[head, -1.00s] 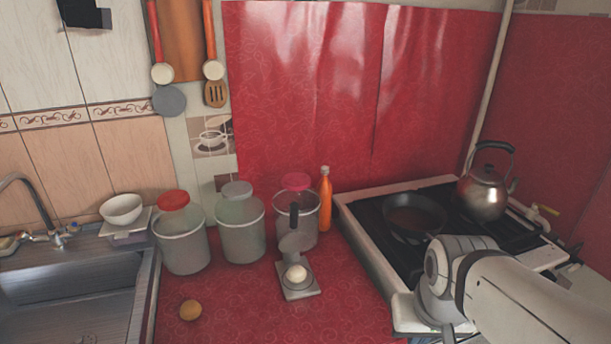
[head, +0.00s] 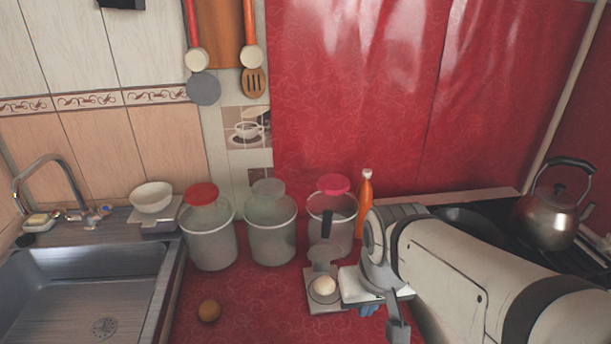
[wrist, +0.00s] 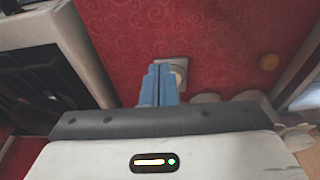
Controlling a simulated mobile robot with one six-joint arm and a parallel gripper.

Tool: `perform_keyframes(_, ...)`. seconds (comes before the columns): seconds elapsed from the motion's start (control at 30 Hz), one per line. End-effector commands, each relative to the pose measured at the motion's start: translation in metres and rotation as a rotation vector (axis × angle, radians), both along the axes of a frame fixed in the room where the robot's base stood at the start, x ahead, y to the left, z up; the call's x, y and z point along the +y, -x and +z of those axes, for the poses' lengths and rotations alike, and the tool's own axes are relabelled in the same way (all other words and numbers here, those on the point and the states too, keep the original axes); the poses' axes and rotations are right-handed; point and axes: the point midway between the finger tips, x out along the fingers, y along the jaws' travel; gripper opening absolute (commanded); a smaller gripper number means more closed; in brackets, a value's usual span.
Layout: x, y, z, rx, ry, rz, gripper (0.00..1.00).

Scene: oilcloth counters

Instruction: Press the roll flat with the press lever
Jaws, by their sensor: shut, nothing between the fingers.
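The press stands on the red counter in the head view, with its grey base (head: 316,307) flat on the cloth. Its lever, with a black handle (head: 327,224), is raised, and the grey upper plate (head: 325,253) is tilted up at the back. The pale round roll (head: 324,286) sits on the base, not flattened. My gripper (head: 369,309) is just right of the press, its blue fingers partly hidden by my wrist. In the wrist view my gripper (wrist: 160,72) is shut and empty. Its fingers partly hide the press (wrist: 173,61) there.
A brown ball (head: 209,311) lies on the counter left of the press. Lidded jars (head: 208,244), (head: 271,241), (head: 333,212) and an orange bottle (head: 364,206) stand behind. The sink (head: 85,290) is left; the stove with a kettle (head: 549,218) is right.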

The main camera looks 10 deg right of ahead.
Motion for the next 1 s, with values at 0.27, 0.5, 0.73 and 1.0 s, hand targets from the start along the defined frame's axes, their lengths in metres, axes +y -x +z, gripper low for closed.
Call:
perform_keyframes(0.27,0.0,-0.012,0.013,0.011,-0.003,-0.008,0.0)
perform_keyframes(0.5,0.012,-0.081,0.066,0.072,-0.017,-0.041,0.0)
perform_keyframes(0.73,0.009,-0.164,0.105,0.143,-0.036,-0.094,0.0)
perform_keyframes(1.0,0.004,-0.255,0.125,0.223,-0.054,-0.15,0.0)
